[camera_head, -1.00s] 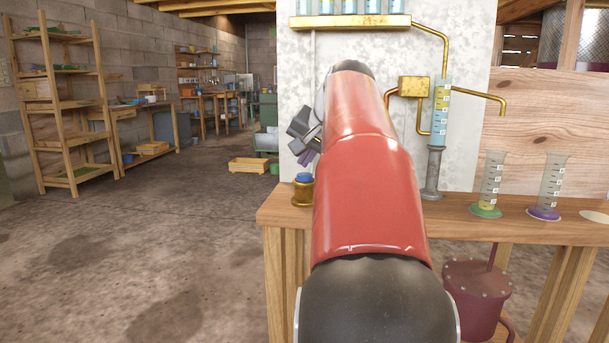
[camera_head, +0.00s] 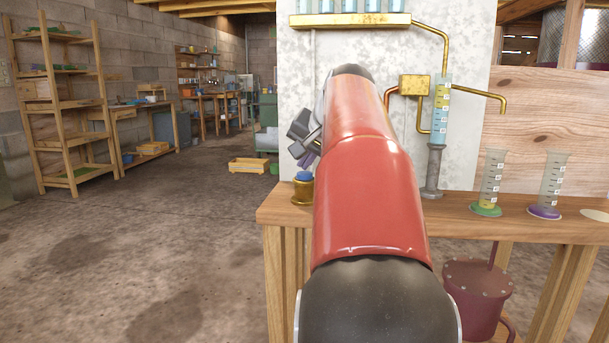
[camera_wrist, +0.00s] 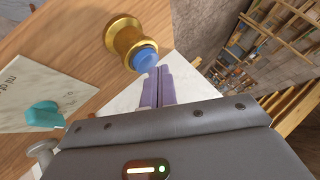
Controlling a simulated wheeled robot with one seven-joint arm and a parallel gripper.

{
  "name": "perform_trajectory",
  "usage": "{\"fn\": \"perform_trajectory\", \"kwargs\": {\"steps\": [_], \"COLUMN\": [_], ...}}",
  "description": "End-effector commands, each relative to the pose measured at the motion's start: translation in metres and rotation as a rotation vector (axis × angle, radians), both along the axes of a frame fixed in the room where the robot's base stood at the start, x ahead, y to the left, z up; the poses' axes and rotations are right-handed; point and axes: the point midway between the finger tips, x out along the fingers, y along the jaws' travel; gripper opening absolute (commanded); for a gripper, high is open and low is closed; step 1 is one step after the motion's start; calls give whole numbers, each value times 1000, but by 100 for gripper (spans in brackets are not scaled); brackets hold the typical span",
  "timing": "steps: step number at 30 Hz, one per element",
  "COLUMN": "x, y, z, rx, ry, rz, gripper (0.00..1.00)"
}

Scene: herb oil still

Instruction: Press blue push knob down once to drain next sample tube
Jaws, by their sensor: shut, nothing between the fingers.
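The blue push knob (camera_head: 304,176) sits in a brass collar (camera_head: 302,190) at the left end of the wooden bench. In the wrist view the blue knob (camera_wrist: 146,58) stands out of its brass collar (camera_wrist: 125,37). My gripper (camera_wrist: 158,70) is shut and empty, its purple fingertips close beside the blue cap. I cannot tell whether they touch it. In the head view my gripper (camera_head: 310,158) is partly hidden behind my arm, just above the knob. Sample tubes (camera_head: 350,5) stand in a brass rail at the top, cut off by the frame edge.
A gauge cylinder (camera_head: 439,110) stands on a grey post by the panel. Measuring cylinders with a green base (camera_head: 490,185) and a purple base (camera_head: 548,188) stand on the bench (camera_head: 460,220). The wrist view shows a teal knob (camera_wrist: 44,116) and a paper label (camera_wrist: 20,95).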

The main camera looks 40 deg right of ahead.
Motion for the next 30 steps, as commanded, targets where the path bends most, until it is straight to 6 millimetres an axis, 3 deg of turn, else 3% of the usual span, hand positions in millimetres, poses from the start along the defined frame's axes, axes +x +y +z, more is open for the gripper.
{"fn": "perform_trajectory", "kwargs": {"steps": [30], "x": [0], "y": [0], "z": [-8], "rx": [0], "ry": [0], "rz": [0], "gripper": [0]}}
